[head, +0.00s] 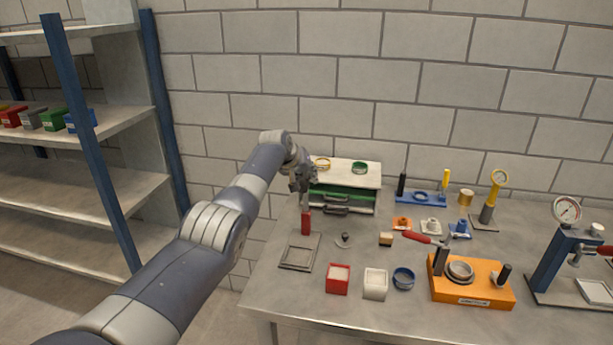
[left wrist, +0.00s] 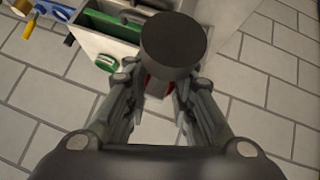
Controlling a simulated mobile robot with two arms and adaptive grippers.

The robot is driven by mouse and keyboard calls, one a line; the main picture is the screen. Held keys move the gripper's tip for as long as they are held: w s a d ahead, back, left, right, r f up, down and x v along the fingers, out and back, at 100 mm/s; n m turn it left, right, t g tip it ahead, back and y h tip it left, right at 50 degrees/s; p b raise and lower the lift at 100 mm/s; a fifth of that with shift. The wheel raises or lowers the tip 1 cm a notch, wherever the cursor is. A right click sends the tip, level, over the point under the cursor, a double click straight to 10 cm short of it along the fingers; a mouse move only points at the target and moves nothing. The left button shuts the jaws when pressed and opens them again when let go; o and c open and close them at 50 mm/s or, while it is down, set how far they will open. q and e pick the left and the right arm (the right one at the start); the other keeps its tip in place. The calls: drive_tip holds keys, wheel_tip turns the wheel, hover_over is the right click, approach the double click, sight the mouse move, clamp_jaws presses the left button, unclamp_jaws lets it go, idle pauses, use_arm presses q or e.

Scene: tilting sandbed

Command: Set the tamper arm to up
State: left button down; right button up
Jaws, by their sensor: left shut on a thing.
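My left gripper (head: 302,184) is above the left part of the table, in front of the green drawer cabinet. In the left wrist view my left gripper (left wrist: 153,92) is shut on a tool with a dark round end (left wrist: 172,46) and some red between the fingers. In the head view a red block-shaped part (head: 306,222) shows just below the gripper; I cannot tell whether it touches the table. An orange stand (head: 472,292) carries a red-handled lever (head: 416,237), nearly level. A blue press (head: 552,262) also has a red handle (head: 604,250). No label shows which is the tamper arm.
A square frame (head: 300,252) lies below the gripper. Red (head: 338,284) and white (head: 375,288) containers and a blue ring-shaped dish (head: 403,279) stand near the front edge. The drawer cabinet (head: 345,196) is behind. Shelves (head: 85,190) stand at left.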

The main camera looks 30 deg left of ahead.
use_arm(q)
drive_tip(key=shift+w+d+r, duration=0.1)
drive_tip(key=shift+w+r, duration=0.05)
drive_tip(key=shift+r, duration=0.15)
drive_tip(key=c, duration=1.4)
unclamp_jaws()
drive_tip(key=shift+c, duration=0.2)
drive_tip(key=shift+o, duration=0.5)
drive_tip(key=shift+w+f, duration=0.2)
drive_tip(key=shift+f, duration=0.15)
drive_tip(key=shift+s+r, duration=0.1)
drive_tip(key=shift+s, duration=0.05)
drive_tip(key=shift+v, duration=1.4)
drive_tip(key=v, duration=0.9)
